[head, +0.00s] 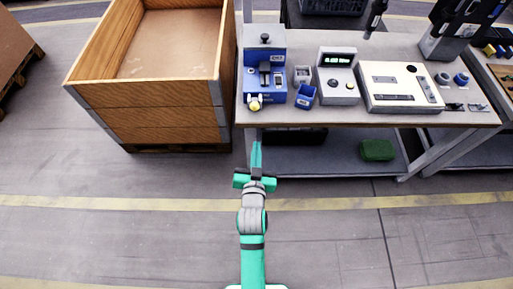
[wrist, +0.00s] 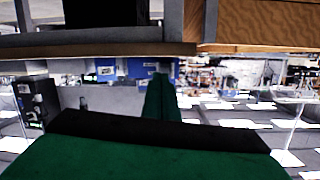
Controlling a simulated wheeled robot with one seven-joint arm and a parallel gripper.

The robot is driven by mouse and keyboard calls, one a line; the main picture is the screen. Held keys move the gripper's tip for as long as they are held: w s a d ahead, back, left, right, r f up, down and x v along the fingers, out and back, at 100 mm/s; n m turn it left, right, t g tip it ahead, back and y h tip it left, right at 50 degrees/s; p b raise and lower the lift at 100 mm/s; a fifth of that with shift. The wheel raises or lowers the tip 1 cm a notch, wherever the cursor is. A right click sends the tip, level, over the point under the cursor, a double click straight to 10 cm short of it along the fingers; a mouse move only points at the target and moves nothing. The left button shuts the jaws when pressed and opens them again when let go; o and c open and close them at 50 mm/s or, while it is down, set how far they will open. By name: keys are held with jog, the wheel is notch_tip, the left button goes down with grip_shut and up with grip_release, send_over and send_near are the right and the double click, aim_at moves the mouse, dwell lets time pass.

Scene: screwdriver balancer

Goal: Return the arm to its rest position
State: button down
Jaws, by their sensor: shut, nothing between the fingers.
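My gripper (head: 256,150) is in the head view, at the end of my teal and grey arm, low over the floor in front of the workbench (head: 420,115). Its fingers are together with nothing between them. In the wrist view my gripper (wrist: 163,80) shows as dark green fingers side by side, pointing away from the camera. It touches nothing that I can see. The wrist picture looks upside down, with the bench edge across its upper part.
A wooden crate (head: 150,95) stands left of the bench. The bench carries a blue device (head: 264,75), a small blue bin (head: 305,96), a grey display box (head: 337,75) and a cream panel (head: 398,87). A green item (head: 377,150) lies on the lower shelf. The floor around my arm is clear.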

dwell(0.3)
jog(key=s+f+n, duration=0.1)
jog(key=s+f, duration=0.2)
jog(key=s, duration=1.3)
jog(key=s+r, duration=0.3)
jog(key=s, duration=0.5)
jog(key=s+r+n, duration=0.1)
jog(key=s+r, duration=0.2)
jog(key=s, duration=0.5)
jog(key=shift+y, duration=0.4)
